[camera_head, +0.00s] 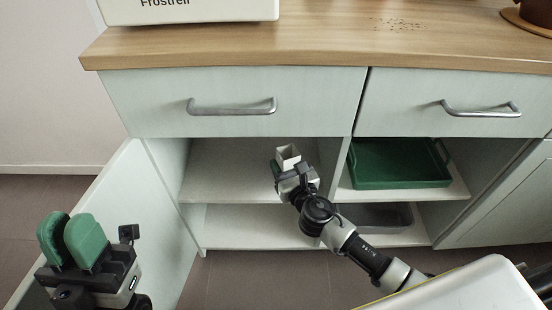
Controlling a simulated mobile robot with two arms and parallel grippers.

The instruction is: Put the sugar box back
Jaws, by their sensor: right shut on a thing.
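A small pale box (288,154), which looks like the sugar box, is held upright in my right gripper (288,166). The gripper is shut on it in front of the open left compartment of the cabinet, near the upper shelf (225,175). I cannot tell whether the box is over the shelf or before its edge. The gripper hides the box's lower part. My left gripper (70,240), with green finger pads, is at the lower left, away from the box. Its pads overlap in this view, so its opening is unclear.
An open cabinet door (145,215) stands at the left, beside my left gripper. A green tray (398,165) lies on the right upper shelf and a grey tray (378,217) below it. Two shut drawers sit under the wooden countertop (320,40). Much of the left upper shelf is clear.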

